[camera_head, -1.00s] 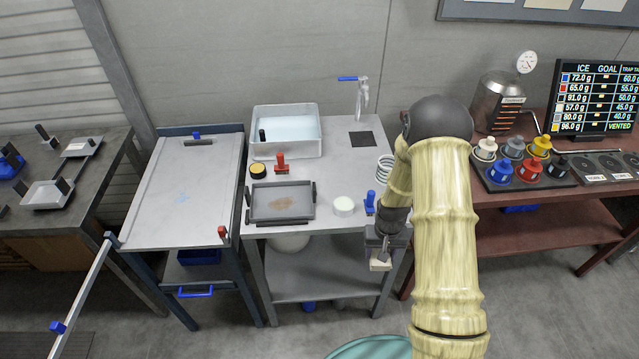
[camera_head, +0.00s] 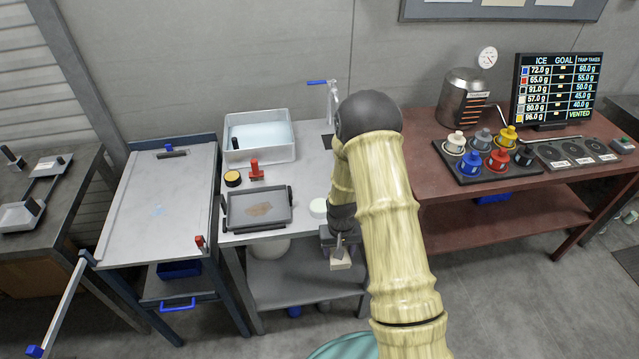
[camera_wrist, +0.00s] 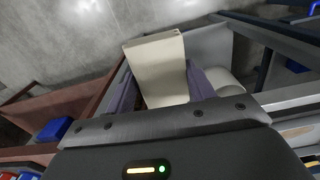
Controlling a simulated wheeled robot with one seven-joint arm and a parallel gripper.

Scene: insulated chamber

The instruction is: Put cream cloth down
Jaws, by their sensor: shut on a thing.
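My gripper (camera_head: 341,246) is shut on the cream cloth (camera_head: 340,262), a small pale block-like piece. The cloth hangs just off the front edge of the grey table (camera_head: 290,233), above the lower shelf level. In the wrist view the cream cloth (camera_wrist: 157,62) sticks out between the two fingers (camera_wrist: 163,92). My arm hides part of the table's right side.
The grey table holds a dark tray (camera_head: 278,208) with a brown stain, a white basin (camera_head: 276,148), a red-handled stamp (camera_head: 255,171) and a pale round disc (camera_head: 318,207). A red table (camera_head: 440,190) at right bears several coloured pots. A white-topped bench (camera_head: 140,220) stands left.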

